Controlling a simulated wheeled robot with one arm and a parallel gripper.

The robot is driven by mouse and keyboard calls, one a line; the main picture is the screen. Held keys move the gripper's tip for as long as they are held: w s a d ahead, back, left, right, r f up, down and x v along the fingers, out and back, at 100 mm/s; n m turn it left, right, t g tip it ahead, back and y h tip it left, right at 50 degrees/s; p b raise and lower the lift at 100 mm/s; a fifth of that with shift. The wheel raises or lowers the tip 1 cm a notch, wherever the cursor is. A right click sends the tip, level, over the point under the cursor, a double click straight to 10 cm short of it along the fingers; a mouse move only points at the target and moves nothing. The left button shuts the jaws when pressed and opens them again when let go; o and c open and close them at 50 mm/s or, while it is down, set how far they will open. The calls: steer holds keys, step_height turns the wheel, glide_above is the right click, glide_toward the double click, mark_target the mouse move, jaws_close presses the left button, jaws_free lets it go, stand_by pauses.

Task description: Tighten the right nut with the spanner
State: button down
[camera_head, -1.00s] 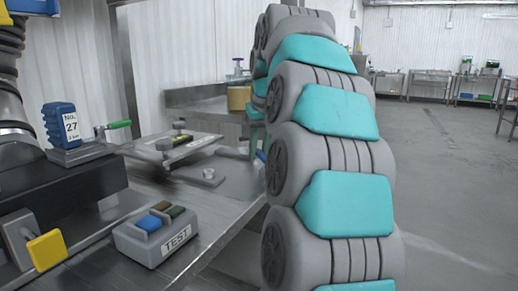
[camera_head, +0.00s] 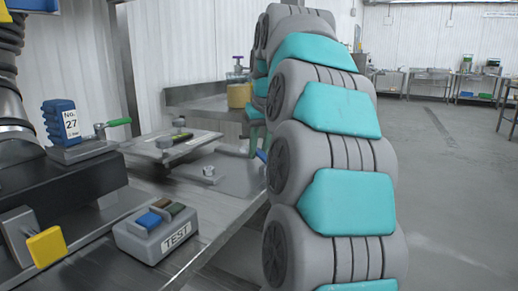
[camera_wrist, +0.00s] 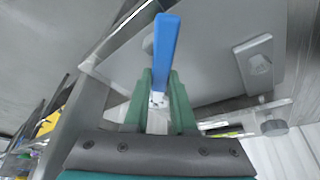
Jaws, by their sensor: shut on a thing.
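My gripper (camera_wrist: 160,88) has green fingers shut on a blue-handled tool (camera_wrist: 166,45), which looks like the spanner. Its handle points up in the wrist view, and a pale metal part shows between the fingers; the jaw end cannot be made out. In the head view my arm hides most of the gripper, with only bits of green and blue showing at its left edge. A small round nut (camera_head: 208,171) stands on a flat plate on the bench, left of my gripper. A nut on a plate (camera_wrist: 260,63) also shows at right in the wrist view, apart from the tool.
A raised plate with a knob (camera_head: 165,142) lies left of and behind the nut. A TEST button box (camera_head: 152,240), a blue No. 27 block (camera_head: 60,122), a green-handled lever (camera_head: 118,122) and a yellow paddle (camera_head: 46,247) stand nearer left. Open floor lies at right.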

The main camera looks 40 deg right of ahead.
steer(key=shift+w+a+m+h+b, duration=0.35)
steer(key=shift+a+m, duration=0.35)
steer(key=shift+m, duration=0.2)
steer(key=shift+a, duration=0.1)
